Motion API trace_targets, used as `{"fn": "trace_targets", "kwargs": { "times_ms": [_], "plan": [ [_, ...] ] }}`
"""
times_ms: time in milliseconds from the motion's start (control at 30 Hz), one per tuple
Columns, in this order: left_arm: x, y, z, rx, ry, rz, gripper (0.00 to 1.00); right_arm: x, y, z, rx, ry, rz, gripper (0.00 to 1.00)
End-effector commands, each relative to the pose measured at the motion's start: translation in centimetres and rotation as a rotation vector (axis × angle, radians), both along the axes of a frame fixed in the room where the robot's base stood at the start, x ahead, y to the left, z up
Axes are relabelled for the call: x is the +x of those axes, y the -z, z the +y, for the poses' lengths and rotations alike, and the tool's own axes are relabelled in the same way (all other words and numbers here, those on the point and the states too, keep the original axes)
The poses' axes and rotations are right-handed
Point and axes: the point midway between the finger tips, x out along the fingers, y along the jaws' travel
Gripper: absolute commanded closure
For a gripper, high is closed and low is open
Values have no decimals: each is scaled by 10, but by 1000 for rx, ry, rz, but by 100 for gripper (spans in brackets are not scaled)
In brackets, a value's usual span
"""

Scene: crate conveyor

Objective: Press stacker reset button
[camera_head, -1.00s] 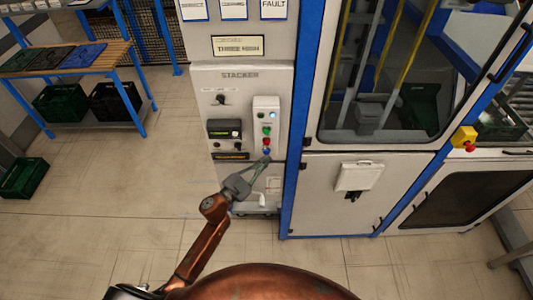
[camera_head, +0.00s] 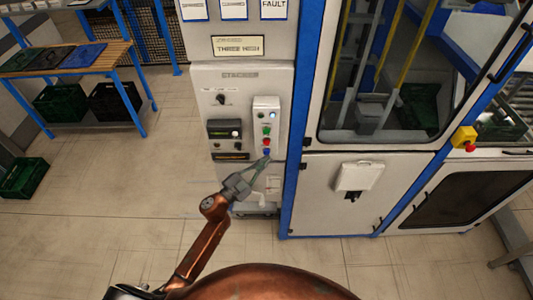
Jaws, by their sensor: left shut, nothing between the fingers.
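The stacker panel (camera_head: 235,76) is a light grey cabinet front. A white button box (camera_head: 258,104) on it carries a column of small buttons: a lit white one (camera_head: 272,115), a green one (camera_head: 267,131), a red one (camera_head: 267,142) and a blue one (camera_head: 266,152) at the bottom. Which one is the reset button cannot be read. My left gripper (camera_head: 266,160) is shut and empty. Its fingertips point up at the panel, just below the blue button; whether they touch it cannot be told. My right gripper is not in view.
Blue posts frame a machine door (camera_head: 390,70) right of the panel. A yellow box with a red emergency button (camera_head: 464,138) sits further right. A table (camera_head: 70,57) with trays stands at the left, with dark crates below and a green crate (camera_head: 23,177). The floor between is clear.

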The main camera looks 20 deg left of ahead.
Motion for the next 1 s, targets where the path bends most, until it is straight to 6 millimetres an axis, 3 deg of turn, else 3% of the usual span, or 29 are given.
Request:
{"fn": "trace_targets", "kwargs": {
  "times_ms": [1000],
  "plan": [
    [12,0,3,1,0,0,100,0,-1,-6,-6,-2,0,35]
  ]
}}
